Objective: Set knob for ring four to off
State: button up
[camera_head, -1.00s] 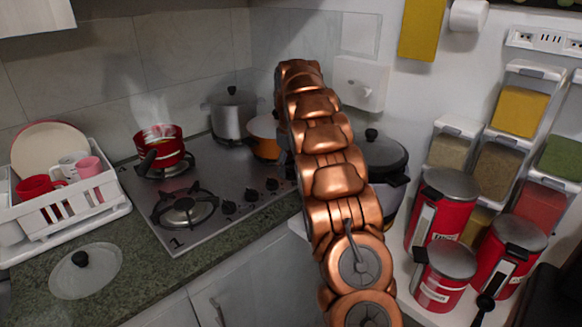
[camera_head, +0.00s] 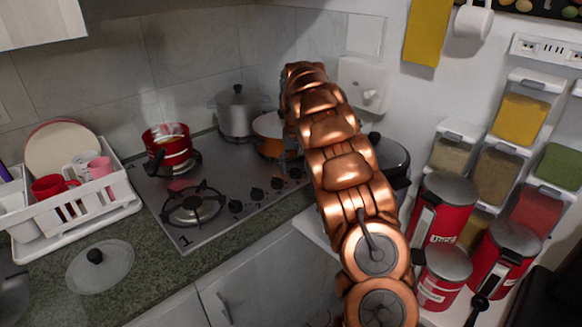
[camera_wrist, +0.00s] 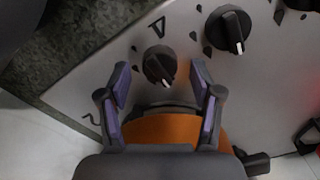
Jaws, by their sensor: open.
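The stove top (camera_head: 220,180) is a grey steel plate with a row of black knobs along its front edge; one knob (camera_head: 296,173) is at the row's right end, close to my arm. In the wrist view a black round knob (camera_wrist: 159,66) with a pale pointer line sits between my gripper's (camera_wrist: 160,80) two purple-padded fingertips. The fingers are open, one to each side, with gaps to the knob. A mark resembling a 4 (camera_wrist: 157,28) is printed beside this knob. A second knob (camera_wrist: 230,29) is to its upper right. My arm hides my gripper in the head view.
A red pot (camera_head: 167,153) steams on the back left burner. A grey pot (camera_head: 238,115) stands behind. A dish rack (camera_head: 120,205) is left, red canisters (camera_head: 448,190) right.

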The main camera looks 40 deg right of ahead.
aim_at(295, 169)
jog(key=shift+s+r+m+p, duration=0.1)
jog(key=shift+r+m+p, duration=0.1)
jog(key=shift+m+p, duration=1.05)
jog(key=shift+d+p, duration=0.1)
jog(key=shift+p, duration=0.8)
jog(key=m+p, duration=0.1)
jog(key=p, duration=0.4)
jog(key=shift+f+m+p, duration=0.1)
jog(key=shift+m+p, duration=0.15)
jog(key=shift+p, duration=0.15)
jog(key=shift+r+b, duration=0.25)
jog(key=shift+b, duration=0.2)
notch_tip(295, 169, up, 7)
jog(key=shift+r+b, duration=0.1)
jog(key=shift+b, duration=1.1)
jog(key=s+a+r+n+b, duration=0.1)
jog(key=s+a+r, duration=0.3)
jog(key=s+a, duration=0.4)
jog(key=s+a+r+g+h+b, duration=0.1)
jog(key=s+a+r, duration=0.2)
jog(key=s+a, duration=0.5)
jog(key=shift+s+a+r+n, duration=0.3)
jog(key=shift+s+r+n, duration=0.1)
jog(key=shift+s, duration=2.05)
